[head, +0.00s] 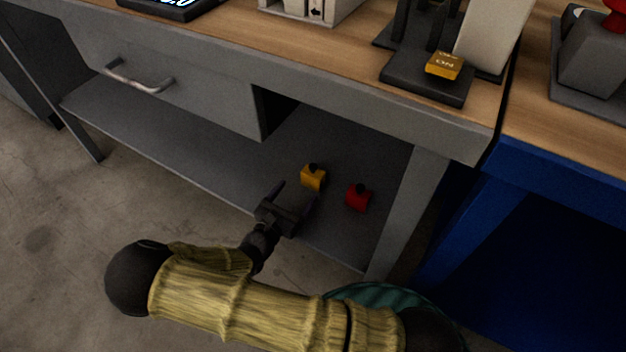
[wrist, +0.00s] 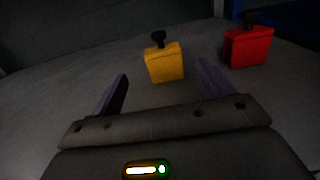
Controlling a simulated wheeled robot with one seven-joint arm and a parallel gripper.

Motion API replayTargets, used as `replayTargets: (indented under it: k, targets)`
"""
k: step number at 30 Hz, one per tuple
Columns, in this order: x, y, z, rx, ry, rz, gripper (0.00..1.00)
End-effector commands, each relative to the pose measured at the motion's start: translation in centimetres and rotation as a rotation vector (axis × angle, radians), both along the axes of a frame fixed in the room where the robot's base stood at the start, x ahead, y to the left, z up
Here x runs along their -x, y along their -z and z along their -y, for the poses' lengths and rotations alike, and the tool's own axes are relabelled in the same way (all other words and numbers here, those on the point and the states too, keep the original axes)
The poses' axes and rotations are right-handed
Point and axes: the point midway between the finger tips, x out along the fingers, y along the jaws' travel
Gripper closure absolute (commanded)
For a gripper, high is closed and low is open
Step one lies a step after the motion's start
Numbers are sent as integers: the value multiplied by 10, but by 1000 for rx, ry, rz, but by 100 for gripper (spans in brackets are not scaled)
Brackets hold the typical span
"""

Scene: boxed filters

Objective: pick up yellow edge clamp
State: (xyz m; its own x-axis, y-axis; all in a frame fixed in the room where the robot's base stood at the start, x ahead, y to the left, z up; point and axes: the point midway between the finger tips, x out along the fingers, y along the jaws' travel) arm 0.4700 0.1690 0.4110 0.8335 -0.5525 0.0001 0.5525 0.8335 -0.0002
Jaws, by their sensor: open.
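The yellow edge clamp (head: 313,178) stands on the lower shelf of the workbench, with a black knob on top. In the wrist view the yellow edge clamp (wrist: 165,65) is ahead of my gripper, between the lines of the two fingers but beyond their tips. My gripper (head: 294,192) is open and empty, reaching over the shelf's front edge just short of the clamp. In the wrist view my gripper (wrist: 162,80) shows both fingers spread.
A red clamp (head: 358,197) with a black knob stands to the right of the yellow one, also in the wrist view (wrist: 248,46). The bench leg (head: 408,215) is to the right. A drawer unit (head: 185,90) hangs above the shelf (head: 165,125) at left.

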Motion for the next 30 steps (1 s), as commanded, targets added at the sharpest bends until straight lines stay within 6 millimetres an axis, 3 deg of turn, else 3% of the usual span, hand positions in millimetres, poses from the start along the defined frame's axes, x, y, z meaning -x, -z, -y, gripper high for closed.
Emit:
replayTargets:
  k: [6,20,30]
  targets:
    - [-29,3,20,0,2,1,20]
    - [-36,1,24,0,1,0,20]
    - [-63,6,47,-3,3,2,20]
